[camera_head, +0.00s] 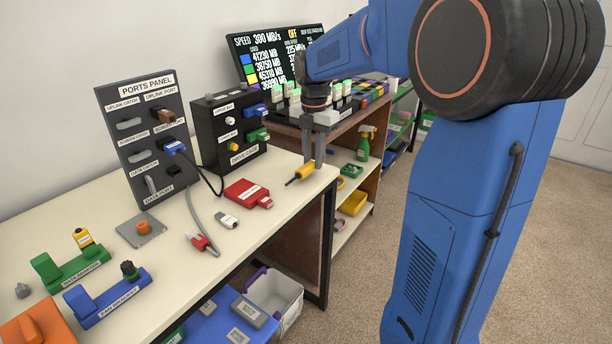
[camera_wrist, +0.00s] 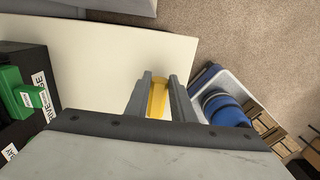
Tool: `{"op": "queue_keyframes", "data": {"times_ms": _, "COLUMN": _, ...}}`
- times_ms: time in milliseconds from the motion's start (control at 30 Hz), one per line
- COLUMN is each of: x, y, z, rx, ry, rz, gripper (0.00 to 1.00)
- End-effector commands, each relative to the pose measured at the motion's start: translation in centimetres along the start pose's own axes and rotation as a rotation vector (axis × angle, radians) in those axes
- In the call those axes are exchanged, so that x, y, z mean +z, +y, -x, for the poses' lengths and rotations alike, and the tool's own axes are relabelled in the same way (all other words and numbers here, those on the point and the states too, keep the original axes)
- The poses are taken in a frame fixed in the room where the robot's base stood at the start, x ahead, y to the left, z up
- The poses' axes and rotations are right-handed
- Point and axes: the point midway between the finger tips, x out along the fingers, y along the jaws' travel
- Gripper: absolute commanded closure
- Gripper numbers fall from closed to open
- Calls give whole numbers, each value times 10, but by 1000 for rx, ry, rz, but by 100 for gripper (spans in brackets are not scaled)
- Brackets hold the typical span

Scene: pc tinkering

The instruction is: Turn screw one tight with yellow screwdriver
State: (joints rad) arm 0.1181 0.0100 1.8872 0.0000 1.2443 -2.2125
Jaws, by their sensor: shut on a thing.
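My gripper (camera_head: 313,160) points down at the right end of the white table and is shut on the yellow screwdriver (camera_head: 303,172). The screwdriver is tilted, its dark tip toward the lower left. In the wrist view its yellow handle (camera_wrist: 157,98) lies between the two grey fingers (camera_wrist: 158,88). I cannot tell which part is screw one. A green data adapter (camera_head: 72,268) with a yellow part on it and a blue fan bracket (camera_head: 107,298) with a dark part on it stand at the front left.
A grey plate with an orange knob (camera_head: 143,227), a red box (camera_head: 247,193), a small grey connector (camera_head: 227,220) and a red plug (camera_head: 201,243) lie on the table (camera_head: 250,236). The ports panel (camera_head: 142,130) and black drive case (camera_head: 228,130) stand behind. A white bin (camera_head: 275,294) is below.

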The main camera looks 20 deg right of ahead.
Motion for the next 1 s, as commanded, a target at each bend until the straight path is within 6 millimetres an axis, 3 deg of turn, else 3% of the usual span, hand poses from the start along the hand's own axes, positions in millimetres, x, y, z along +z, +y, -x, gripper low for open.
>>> {"op": "queue_keyframes", "data": {"times_ms": 1000, "x": 0, "y": 0, "z": 62, "rx": 1, "ry": 0, "rz": 0, "gripper": 100}}
